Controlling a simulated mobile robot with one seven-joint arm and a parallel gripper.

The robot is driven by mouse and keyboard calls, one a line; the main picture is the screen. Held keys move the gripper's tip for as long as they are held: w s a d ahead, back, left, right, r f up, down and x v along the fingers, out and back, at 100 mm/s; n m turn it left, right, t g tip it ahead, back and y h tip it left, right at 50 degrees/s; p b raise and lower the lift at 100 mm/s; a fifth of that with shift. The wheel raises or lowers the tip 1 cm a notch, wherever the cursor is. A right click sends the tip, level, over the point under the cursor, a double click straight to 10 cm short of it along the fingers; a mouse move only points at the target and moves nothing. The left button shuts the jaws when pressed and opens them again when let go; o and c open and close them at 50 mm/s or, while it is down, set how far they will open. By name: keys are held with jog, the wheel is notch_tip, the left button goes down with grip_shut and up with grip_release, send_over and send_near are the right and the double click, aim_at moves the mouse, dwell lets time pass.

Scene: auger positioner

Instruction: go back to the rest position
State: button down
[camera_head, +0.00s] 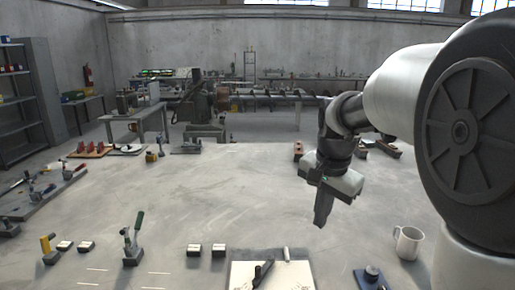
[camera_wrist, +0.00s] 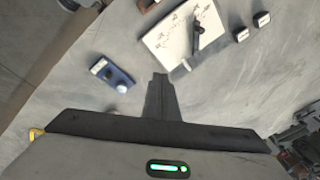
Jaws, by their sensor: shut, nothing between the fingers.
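My gripper (camera_head: 322,208) hangs over the right-middle part of the table in the head view, fingers pointing down. Its fingers are together with nothing between them. In the wrist view the shut fingers (camera_wrist: 160,97) show at the centre, above bare table. My arm reaches in from the right side of the head view. The fingertips appear above the table surface, apart from any object; their exact height I cannot tell.
A white mug (camera_head: 408,242) stands at the right. A paper sheet (camera_head: 296,274) with a dark tool lies at the front, near a blue device (camera_head: 370,278). Toggle clamps, including a green-handled one (camera_head: 132,246), stand at the left. The table's middle (camera_head: 200,190) is clear.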

jog(key=s+a+r+n+t, duration=0.1)
jog(key=s+r+n+t, duration=0.15)
jog(key=s+n, duration=1.25)
jog(key=s+r+m+p, duration=0.5)
jog(key=s+r+p, duration=0.1)
jog(key=r+p, duration=0.6)
jog(key=shift+s+r+m+p, duration=0.4)
jog(key=shift+p, duration=0.5)
jog(key=shift+t, duration=0.25)
jog(key=shift+a, duration=0.1)
